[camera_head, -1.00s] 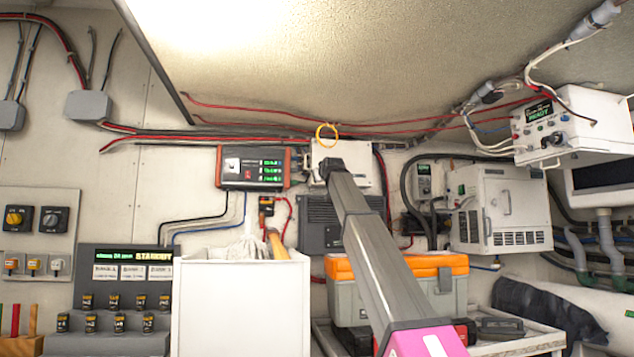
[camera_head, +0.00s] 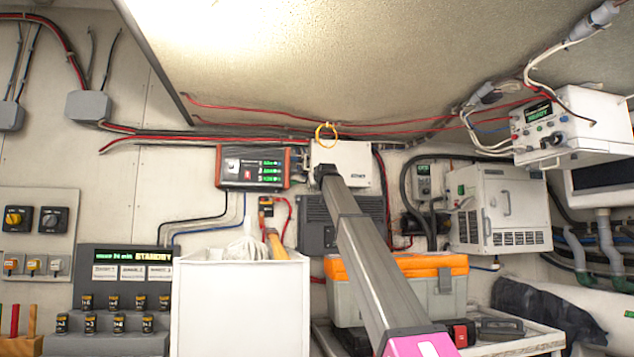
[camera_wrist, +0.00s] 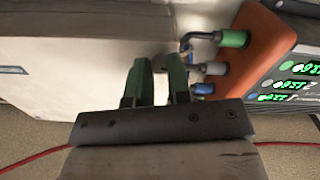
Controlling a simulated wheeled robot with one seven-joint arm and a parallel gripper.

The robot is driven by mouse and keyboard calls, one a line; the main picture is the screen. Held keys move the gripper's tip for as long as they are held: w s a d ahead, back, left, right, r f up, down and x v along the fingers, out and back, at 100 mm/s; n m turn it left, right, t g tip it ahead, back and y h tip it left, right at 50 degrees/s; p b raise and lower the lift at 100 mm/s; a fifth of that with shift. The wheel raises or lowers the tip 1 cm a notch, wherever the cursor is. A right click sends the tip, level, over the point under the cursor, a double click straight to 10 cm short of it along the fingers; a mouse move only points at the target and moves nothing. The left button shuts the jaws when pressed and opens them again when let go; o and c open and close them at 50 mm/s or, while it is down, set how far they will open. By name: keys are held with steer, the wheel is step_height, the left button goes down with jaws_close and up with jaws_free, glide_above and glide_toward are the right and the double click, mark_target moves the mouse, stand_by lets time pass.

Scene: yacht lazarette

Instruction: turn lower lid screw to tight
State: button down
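The white wall box (camera_head: 352,160) hangs at the middle of the back wall, and its pale face fills the left of the wrist view (camera_wrist: 60,75). I cannot make out its lid screws; my arm covers the box's lower left part in the head view. My gripper (camera_wrist: 158,62) shows in the wrist view as two green fingers in front of the box face, with a narrow gap between them. In the head view the arm's end reaches the box's lower left corner.
An orange-ended device with green readouts (camera_head: 252,167) is just left of the box; its green, grey and blue plugs (camera_wrist: 213,68) are close to the fingers. A yellow ring (camera_head: 326,135) hangs above. A grey louvred unit (camera_head: 316,222) is below. An orange-lidded toolbox (camera_head: 400,266) stands beneath.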

steer(key=shift+m, duration=8.9)
steer(key=c, duration=1.1)
jaws_free()
steer(key=shift+o, duration=0.2)
